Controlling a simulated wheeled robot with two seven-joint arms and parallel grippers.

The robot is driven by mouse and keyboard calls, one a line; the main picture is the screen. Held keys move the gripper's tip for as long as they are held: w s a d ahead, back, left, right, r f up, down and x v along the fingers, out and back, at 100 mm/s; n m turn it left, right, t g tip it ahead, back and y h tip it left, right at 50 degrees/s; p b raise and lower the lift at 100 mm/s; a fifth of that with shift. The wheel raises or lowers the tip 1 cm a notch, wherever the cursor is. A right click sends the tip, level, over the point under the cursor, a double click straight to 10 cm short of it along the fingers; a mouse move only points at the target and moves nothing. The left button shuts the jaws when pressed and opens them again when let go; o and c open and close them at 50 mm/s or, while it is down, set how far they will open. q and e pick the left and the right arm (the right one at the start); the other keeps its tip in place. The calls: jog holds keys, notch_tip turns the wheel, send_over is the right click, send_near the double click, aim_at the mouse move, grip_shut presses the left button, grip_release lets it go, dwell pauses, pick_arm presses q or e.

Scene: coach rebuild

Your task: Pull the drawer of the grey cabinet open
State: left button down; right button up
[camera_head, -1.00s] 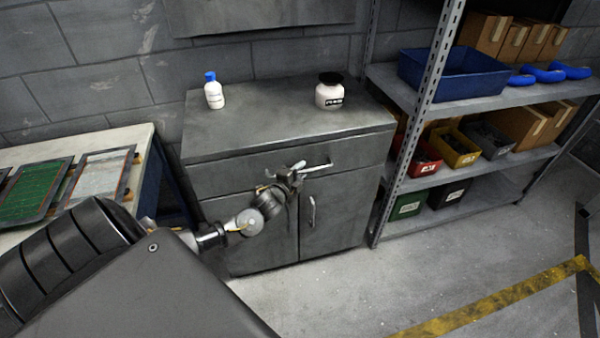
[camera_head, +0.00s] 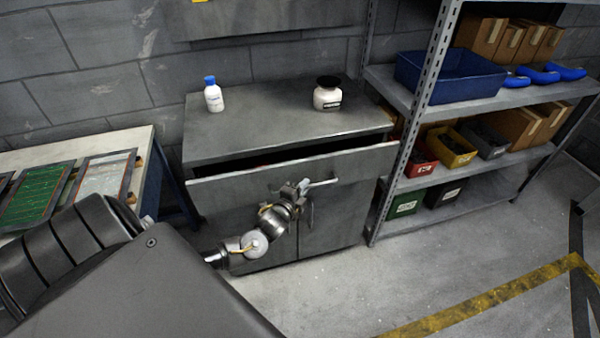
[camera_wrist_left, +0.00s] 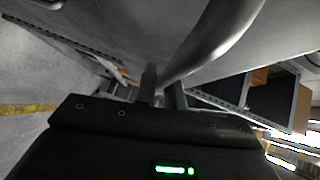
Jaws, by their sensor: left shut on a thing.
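The grey cabinet (camera_head: 215,140) stands against the wall in the head view. Its drawer (camera_head: 240,188) is partly open, with a dark gap showing between its front and the cabinet top. My left gripper (camera_head: 302,188) is at the middle of the drawer front, shut on the drawer's bar handle (camera_head: 324,183). In the left wrist view the handle (camera_wrist_left: 212,42) curves in close between the fingers (camera_wrist_left: 162,88). The cabinet doors below are partly hidden by my left arm. My right gripper is not in view.
A white bottle with a blue cap (camera_head: 214,98) and a white jar with a black lid (camera_head: 327,96) stand on the cabinet top. A metal shelf rack (camera_head: 400,92) with bins stands close on the right. A bench (camera_head: 146,140) stands on the left. Floor at the front right is clear.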

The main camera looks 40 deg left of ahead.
pick_arm(q)
jog(key=s+d+p, duration=0.4)
jog(key=s+d, duration=0.2)
jog(key=d, duration=0.3)
jog(key=s+d+p, duration=0.3)
jog(key=s+d, duration=0.4)
jog(key=d, duration=0.3)
jog(key=shift+p, duration=0.35)
jog(key=shift+s, duration=0.1)
jog(key=c, duration=1.5)
grip_release()
jog(key=b+v, duration=0.1)
jog(key=v, duration=0.9)
jog(key=shift+s+b, duration=0.35)
jog(key=shift+s, duration=0.05)
